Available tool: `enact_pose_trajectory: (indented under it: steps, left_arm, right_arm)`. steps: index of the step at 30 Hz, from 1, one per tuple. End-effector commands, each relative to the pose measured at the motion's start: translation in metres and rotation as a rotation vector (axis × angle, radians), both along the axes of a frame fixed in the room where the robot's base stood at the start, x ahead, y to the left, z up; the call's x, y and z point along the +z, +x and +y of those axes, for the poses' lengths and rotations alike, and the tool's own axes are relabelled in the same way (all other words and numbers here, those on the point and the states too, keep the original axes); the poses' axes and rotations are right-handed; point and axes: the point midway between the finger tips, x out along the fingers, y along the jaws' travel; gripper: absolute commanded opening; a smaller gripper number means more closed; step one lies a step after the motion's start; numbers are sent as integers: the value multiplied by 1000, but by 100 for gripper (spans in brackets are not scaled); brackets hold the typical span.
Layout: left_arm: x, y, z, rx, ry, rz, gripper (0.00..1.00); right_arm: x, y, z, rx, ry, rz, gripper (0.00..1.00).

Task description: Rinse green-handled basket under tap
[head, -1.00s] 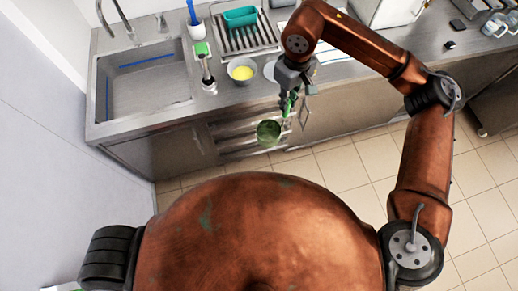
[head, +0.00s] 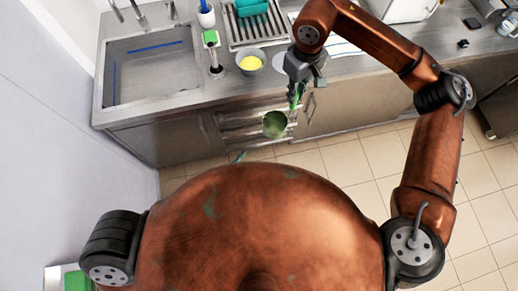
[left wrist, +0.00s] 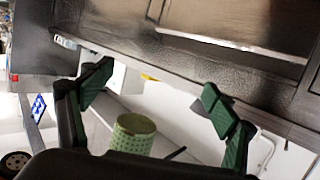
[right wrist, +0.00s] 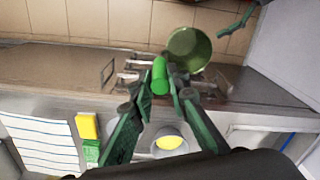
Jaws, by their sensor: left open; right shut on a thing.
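In the head view my right gripper (head: 297,88) is just above the basket. My left gripper (left wrist: 156,92) is open and empty; the perforated basket (left wrist: 134,133) shows between its fingers, apart from them. Only a green tip of my left gripper (head: 239,157) shows in the head view. The sink (head: 150,70) is at the left, with the tap (head: 139,14) behind it.
On the counter right of the sink stand a bowl with yellow contents (head: 250,62), a green-topped tool (head: 212,42), a drying rack (head: 262,30) and a cup with a blue brush (head: 206,15). The wall (head: 70,130) is close at left. The tiled floor (head: 345,170) is clear at right.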

Motion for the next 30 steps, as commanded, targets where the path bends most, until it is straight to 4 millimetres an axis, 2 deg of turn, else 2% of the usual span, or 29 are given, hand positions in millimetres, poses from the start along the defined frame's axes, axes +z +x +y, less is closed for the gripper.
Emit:
enact_pose_trajectory:
  steps: [1,3,6,10,13,17,30]
  left_arm:
    - [28,1,-4,-1,-25,-40,81]
    - [60,1,-9,0,-56,-85,81]
    - [98,1,-12,1,-90,-139,81]
    - [129,-1,-13,3,-119,-183,81]
    - [141,-1,-14,4,-131,-198,81]
    - [144,7,-18,5,-134,-205,81]
    - [144,75,-53,5,-134,-205,81]
  right_arm:
    - [0,0,0,0,0,0,0]
    - [0,0,0,0,0,0,0]
    - [0,0,0,0,0,0,0]
    - [0,0,0,0,0,0,0]
    - [0,0,0,0,0,0,0]
    - [0,0,0,0,0,0,0]
    - [0,0,0,0,0,0,0]
